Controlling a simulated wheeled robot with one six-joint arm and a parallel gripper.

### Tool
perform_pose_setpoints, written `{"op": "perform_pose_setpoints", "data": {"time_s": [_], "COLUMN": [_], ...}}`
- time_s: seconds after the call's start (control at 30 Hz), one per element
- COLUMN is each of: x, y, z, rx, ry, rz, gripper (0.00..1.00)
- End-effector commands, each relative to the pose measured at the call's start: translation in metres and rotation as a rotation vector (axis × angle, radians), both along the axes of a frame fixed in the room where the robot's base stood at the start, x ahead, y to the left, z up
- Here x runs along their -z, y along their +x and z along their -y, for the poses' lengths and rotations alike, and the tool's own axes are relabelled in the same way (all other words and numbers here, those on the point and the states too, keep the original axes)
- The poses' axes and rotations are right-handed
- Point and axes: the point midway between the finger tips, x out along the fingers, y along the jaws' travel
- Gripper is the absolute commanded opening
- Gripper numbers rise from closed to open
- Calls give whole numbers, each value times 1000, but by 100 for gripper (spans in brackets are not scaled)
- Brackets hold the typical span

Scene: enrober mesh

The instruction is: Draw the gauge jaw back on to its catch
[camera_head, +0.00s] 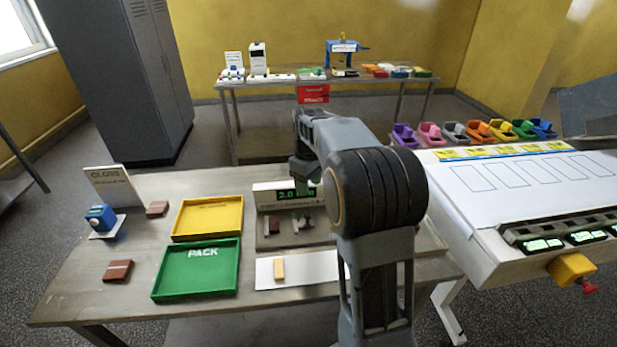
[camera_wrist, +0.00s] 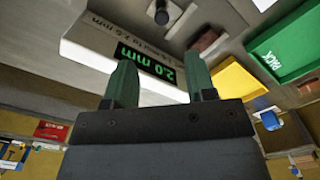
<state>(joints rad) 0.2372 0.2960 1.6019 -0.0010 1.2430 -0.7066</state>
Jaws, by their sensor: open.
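The gauge stands on the near table, with a display housing (camera_head: 275,189) that reads 2.0 in green. In the wrist view the display (camera_wrist: 146,62) reads 2.0 mm. On the gauge bed are a brown bar (camera_head: 274,224) and small grey parts (camera_head: 304,220), probably the jaw; its catch cannot be made out. The wrist view shows a dark round knob or post (camera_wrist: 162,13) and the brown bar (camera_wrist: 204,40) beyond the display. My gripper (camera_wrist: 160,75) is open, its green fingers apart with nothing between them. It hangs at the display housing, partly hidden by my arm in the head view (camera_head: 305,180).
Left of the gauge lie a yellow tray (camera_head: 180,236) and a green PACK tray (camera_head: 158,293). A pale block (camera_head: 279,268) lies on a white mat (camera_head: 315,270) in front. A white-topped machine (camera_head: 480,190) stands right.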

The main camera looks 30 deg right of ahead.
Motion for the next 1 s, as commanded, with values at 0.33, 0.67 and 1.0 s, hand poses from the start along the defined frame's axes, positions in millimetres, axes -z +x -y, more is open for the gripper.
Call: {"op": "perform_pose_setpoints", "data": {"time_s": [0.33,0.67,1.0], "x": [-22,-22,-8], "y": [0,0,1], "z": [0,0,0], "rx": [0,0,146], "ry": [0,0,-2], "rz": [-1,-1,16], "gripper": [51,51,51]}}
